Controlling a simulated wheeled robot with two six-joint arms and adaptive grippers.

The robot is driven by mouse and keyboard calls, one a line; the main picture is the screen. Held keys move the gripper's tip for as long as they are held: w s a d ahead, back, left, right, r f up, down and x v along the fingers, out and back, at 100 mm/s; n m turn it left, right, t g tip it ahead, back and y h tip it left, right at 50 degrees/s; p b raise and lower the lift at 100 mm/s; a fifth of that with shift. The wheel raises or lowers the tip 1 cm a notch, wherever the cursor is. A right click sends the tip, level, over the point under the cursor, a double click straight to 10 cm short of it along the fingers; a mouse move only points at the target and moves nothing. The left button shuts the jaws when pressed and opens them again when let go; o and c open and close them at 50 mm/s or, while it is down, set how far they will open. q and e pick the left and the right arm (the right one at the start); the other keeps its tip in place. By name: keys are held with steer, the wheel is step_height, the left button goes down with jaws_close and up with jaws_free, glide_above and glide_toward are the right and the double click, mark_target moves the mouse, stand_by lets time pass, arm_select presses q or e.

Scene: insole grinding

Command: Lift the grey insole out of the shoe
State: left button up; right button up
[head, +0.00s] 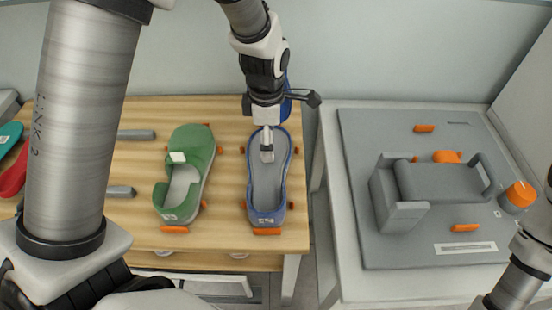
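The blue shoe (284,205) stands on the wooden table, right of the green shoe. The grey insole (268,185) lies inside it, with its long flat part showing. My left gripper (267,155) reaches down from above over the upper half of the shoe. Its pale fingertips are at or just above the insole; I cannot tell whether they touch it. The fingers look close together, but their gap is not clear.
A green shoe (204,150) stands left of the blue one. Orange pegs (267,232) surround both shoes. Red and teal pieces lie far left. On the right, a grey machine (445,182) with orange knobs sits on a grey plate (390,255) on a white table.

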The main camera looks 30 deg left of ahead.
mark_target(268, 167)
arm_select(q)
steer(key=f, duration=0.5)
steer(key=shift+s+a+f, duration=0.15)
steer(key=shift+s+f, duration=0.1)
steer(key=shift+w+f, duration=0.15)
steer(key=shift+f, duration=0.1)
steer(key=shift+r, duration=0.15)
steer(key=shift+c, duration=0.4)
steer(key=shift+s, duration=0.25)
jaws_close()
